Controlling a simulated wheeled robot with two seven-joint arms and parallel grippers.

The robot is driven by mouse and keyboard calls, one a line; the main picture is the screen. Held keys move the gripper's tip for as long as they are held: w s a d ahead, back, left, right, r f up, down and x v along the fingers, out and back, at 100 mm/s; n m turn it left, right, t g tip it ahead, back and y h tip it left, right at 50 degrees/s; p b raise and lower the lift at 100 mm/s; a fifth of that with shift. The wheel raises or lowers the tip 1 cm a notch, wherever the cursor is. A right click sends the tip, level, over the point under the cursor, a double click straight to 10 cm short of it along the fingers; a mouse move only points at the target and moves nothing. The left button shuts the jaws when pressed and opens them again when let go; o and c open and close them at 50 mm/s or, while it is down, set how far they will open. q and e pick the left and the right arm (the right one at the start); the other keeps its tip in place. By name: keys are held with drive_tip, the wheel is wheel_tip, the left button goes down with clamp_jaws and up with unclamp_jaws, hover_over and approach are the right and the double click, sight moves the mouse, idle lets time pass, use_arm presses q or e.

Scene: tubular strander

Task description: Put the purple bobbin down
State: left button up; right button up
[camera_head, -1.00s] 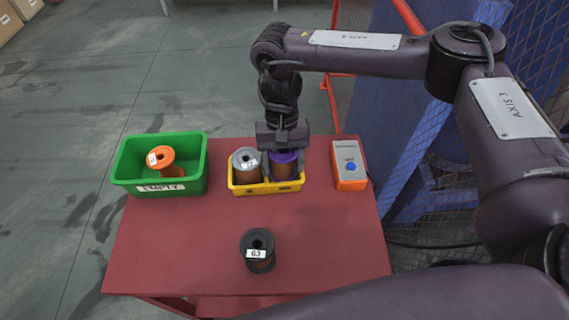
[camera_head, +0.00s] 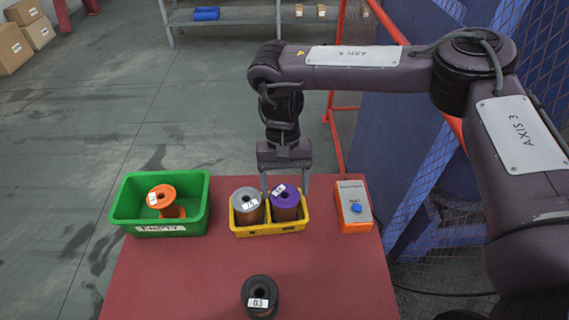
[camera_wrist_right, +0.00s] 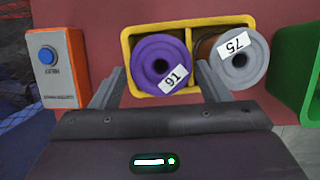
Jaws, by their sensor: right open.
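The purple bobbin (camera_head: 285,203) stands in the right compartment of the yellow tray (camera_head: 270,230). In the right wrist view the purple bobbin (camera_wrist_right: 160,64) shows its label 91 and lies in the tray (camera_wrist_right: 130,42) beside the grey bobbin. My right gripper (camera_head: 285,190) is open and empty, with its fingers behind and above the purple bobbin, apart from it as far as I can tell. The fingers also show in the right wrist view (camera_wrist_right: 163,85). My left gripper is not in view.
A grey bobbin (camera_head: 246,205) fills the tray's left compartment. A green bin (camera_head: 190,219) holds an orange bobbin (camera_head: 165,200). A control box (camera_head: 354,207) with a blue button stands to the right. A black bobbin (camera_head: 259,297) stands on the red table (camera_head: 180,285) near the front.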

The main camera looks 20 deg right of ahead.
drive_tip(key=v, duration=0.5)
drive_tip(key=shift+s+r, duration=0.15)
drive_tip(key=shift+s, duration=0.25)
drive_tip(key=shift+w+d+r, duration=0.15)
drive_tip(key=shift+w+r, duration=0.15)
drive_tip(key=shift+r, duration=0.05)
drive_tip(key=shift+s, duration=0.1)
